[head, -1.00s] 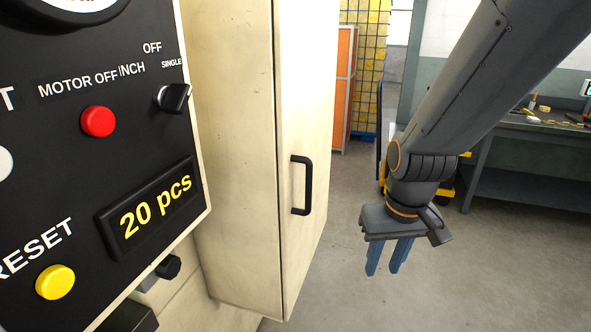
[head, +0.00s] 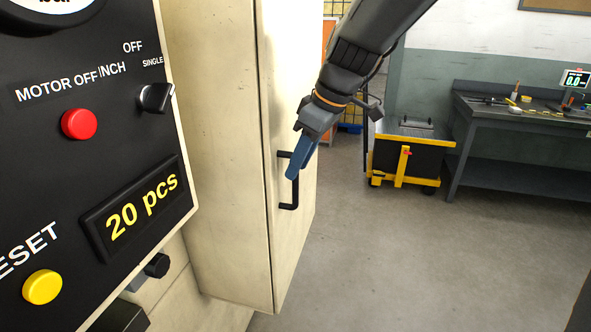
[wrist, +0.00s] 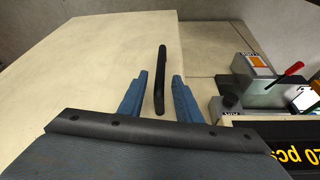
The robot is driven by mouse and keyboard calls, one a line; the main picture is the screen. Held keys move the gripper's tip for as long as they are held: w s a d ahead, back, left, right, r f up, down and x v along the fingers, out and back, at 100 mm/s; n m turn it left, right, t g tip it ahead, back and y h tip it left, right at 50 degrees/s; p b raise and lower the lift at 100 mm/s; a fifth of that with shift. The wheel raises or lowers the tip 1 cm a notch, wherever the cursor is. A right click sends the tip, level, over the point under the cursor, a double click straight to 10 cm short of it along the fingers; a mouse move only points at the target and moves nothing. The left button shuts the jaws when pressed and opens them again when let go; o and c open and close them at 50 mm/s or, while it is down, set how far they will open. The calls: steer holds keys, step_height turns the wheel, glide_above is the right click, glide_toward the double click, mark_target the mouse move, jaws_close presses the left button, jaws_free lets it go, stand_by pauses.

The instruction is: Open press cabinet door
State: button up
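The cream press cabinet door (head: 291,250) is closed, with a black upright bar handle (head: 294,193) on its face. My gripper (head: 293,173) is at the upper part of the handle in the head view, its blue fingers partly covering it. In the wrist view, the two blue fingers (wrist: 155,98) are spread apart, and the handle (wrist: 161,80) stands between them with clear gaps on both sides. The handle reaches beyond the fingertips there. The gripper is open and not closed on the handle.
The black control panel (head: 60,190) with buttons and a "20 pcs" display is at the left. A yellow and black cart (head: 410,158) and a dark workbench (head: 520,125) stand behind on the right. The grey floor (head: 390,265) right of the cabinet is clear.

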mark_target(295, 203)
steer(key=shift+x, duration=1.65)
jaws_close()
